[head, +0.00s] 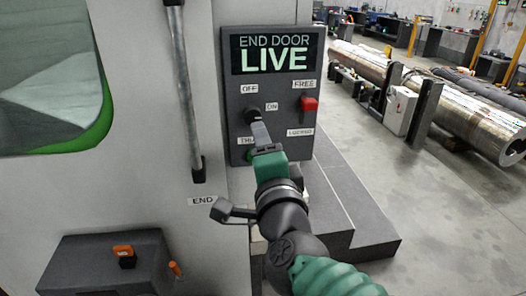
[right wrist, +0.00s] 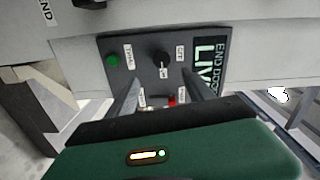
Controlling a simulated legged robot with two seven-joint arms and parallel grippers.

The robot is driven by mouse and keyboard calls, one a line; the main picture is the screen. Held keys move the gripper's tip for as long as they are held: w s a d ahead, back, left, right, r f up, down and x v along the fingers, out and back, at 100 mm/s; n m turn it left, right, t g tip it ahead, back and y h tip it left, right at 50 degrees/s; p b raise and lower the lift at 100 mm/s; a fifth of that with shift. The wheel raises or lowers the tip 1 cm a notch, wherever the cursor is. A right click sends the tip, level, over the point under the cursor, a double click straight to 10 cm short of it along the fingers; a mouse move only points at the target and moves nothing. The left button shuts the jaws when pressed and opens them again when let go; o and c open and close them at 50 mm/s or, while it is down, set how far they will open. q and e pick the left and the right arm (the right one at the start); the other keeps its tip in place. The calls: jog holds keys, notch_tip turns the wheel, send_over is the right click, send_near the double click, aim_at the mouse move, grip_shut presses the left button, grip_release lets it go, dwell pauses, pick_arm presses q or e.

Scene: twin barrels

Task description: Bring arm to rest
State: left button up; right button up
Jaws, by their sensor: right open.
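My right gripper (head: 256,124) reaches up from the lower right of the head view to the dark control panel (head: 235,95). Its two fingers (right wrist: 161,78) stand apart in the right wrist view, with nothing held between them. The black knob (head: 251,115), by the OFF and ON labels, lies just beyond the fingertips; in the right wrist view the knob (right wrist: 162,60) shows ahead of the gap. I cannot tell whether a finger touches it. The panel screen (head: 277,54) reads END DOOR LIVE. My left gripper is not in view.
A red switch (head: 309,105) sits at the panel's right, between FREE and LOCKED labels. A green button (right wrist: 112,60) is on the panel. A vertical door handle (head: 186,95) stands left of it. A dark box (head: 105,262) juts out lower left. Grey steps (head: 350,215) lie right of my arm.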

jog(key=shift+s+d, duration=0.1)
jog(key=shift+s, duration=0.3)
jog(key=s+d+f+n+g+h+p, duration=0.15)
jog(key=d+f+n+g, duration=0.3)
jog(key=f, duration=0.65)
jog(key=d+f+n+g+y+p, duration=0.1)
jog(key=d+f+n+g+p, duration=0.3)
jog(key=f, duration=0.7)
jog(key=s+d+f+n+g+h+p, duration=0.1)
jog(key=s+d+f+n+g+h, duration=0.2)
jog(key=s+d+f, duration=0.9)
jog(key=s+f+n+g, duration=0.1)
jog(key=s+n+g, duration=0.1)
jog(key=s+g, duration=0.1)
jog(key=shift+d+n, duration=0.2)
jog(key=shift+n, duration=0.15)
